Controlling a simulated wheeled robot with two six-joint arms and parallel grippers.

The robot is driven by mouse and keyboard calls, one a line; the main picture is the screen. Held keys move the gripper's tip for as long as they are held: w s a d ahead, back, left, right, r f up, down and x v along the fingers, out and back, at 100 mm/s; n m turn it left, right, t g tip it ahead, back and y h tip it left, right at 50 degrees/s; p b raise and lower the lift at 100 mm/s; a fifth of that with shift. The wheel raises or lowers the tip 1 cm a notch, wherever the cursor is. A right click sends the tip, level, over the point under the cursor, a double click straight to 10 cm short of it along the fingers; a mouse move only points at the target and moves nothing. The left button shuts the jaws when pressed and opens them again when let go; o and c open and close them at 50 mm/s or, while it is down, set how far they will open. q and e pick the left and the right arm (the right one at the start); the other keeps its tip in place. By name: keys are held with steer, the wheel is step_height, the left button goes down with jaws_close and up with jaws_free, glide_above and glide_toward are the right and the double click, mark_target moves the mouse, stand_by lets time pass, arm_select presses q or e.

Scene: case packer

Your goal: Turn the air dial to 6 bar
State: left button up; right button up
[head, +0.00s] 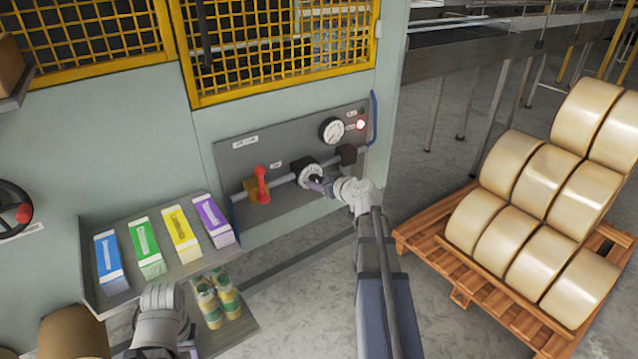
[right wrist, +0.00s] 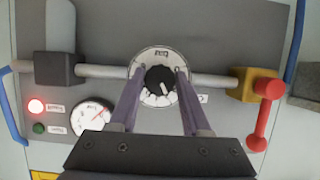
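The air dial (head: 309,174) is a black knob on a round white scale plate, set in the pipe on the grey air panel. In the right wrist view the knob (right wrist: 160,79) has a white pointer mark, but the scale figures are too small to read. My right gripper (head: 319,184) is at the dial, and its two purple fingers (right wrist: 160,75) stand on either side of the knob with narrow gaps. The round pressure gauge (head: 332,131) has a needle whose value I cannot read. Part of my left arm shows at the bottom left; its fingers do not show.
A red lamp (head: 361,125) is lit beside the gauge; the green lamp (right wrist: 39,128) is dark. A red lever valve (head: 262,184) sits on the pipe left of the dial. A shelf of coloured cartons (head: 145,248) juts out at left. Rolls on a pallet (head: 470,262) stand at right.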

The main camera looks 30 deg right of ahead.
jaws_close()
stand_by(0.3)
steer(key=shift+d+f+m+y, duration=0.1)
steer(key=shift+d+m+y, duration=0.05)
steer(key=shift+m+y, duration=0.75)
steer(key=shift+f+m+t+y+b, duration=0.1)
steer(key=shift+m+t+y+b, duration=0.3)
steer(key=shift+m+y+b, duration=0.85)
steer(key=shift+f+m+t+y+b, duration=0.1)
steer(key=shift+m+t+y+b, duration=0.35)
steer(key=shift+m+b, duration=1.6)
steer(key=shift+m+t+y+b, duration=0.35)
steer(key=shift+m+y+b, duration=0.6)
steer(key=shift+m, duration=1.35)
